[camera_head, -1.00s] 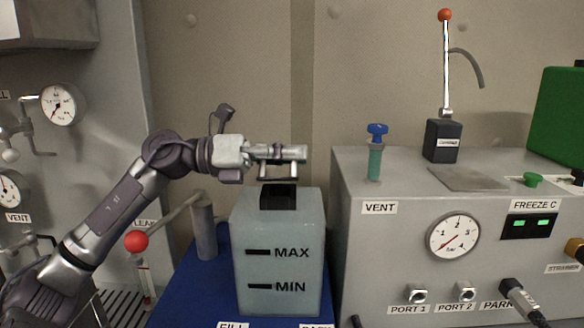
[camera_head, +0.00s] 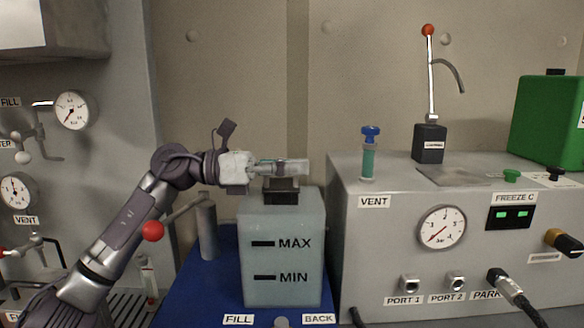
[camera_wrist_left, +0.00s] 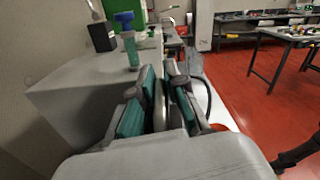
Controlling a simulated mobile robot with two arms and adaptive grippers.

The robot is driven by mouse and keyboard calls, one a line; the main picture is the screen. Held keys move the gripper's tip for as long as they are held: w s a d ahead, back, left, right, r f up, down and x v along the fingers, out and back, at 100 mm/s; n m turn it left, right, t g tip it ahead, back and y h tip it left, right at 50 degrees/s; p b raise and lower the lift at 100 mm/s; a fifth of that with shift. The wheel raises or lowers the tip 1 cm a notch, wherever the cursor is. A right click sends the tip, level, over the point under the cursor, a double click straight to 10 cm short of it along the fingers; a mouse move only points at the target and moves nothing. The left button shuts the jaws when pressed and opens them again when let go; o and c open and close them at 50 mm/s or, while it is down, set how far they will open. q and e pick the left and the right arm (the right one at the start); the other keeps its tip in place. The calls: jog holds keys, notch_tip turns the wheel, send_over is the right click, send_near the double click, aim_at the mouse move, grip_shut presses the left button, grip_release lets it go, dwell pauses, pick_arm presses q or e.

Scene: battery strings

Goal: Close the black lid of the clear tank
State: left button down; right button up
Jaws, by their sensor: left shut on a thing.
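The clear tank (camera_head: 283,220), marked MAX and MIN, stands upright on a blue surface. Its black lid (camera_head: 281,195) is at the top of the tank, partly hidden by my left gripper (camera_head: 293,168). The left gripper comes in level from the left, right at the top of the lid, and is shut on it. In the left wrist view the teal-padded fingers (camera_wrist_left: 156,108) stand close together, and what lies between them is hard to make out. I cannot tell from here how far the lid is closed. My right gripper is not in view.
A grey cabinet (camera_head: 370,250) with a gauge, ports and a VENT valve with a blue knob (camera_head: 370,134) stands close on the tank's right. A grey cylinder with a lever ending in a red ball (camera_head: 152,231) is on its left. A wall is behind.

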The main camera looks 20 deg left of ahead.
pick_arm(q)
jog(key=shift+d+f, duration=0.15)
jog(key=shift+f, duration=0.1)
jog(key=c, duration=1.5)
grip_release()
jog(key=shift+c, duration=0.2)
jog(key=o, duration=0.3)
jog(key=shift+s+r, duration=0.15)
jog(key=v, duration=1.2)
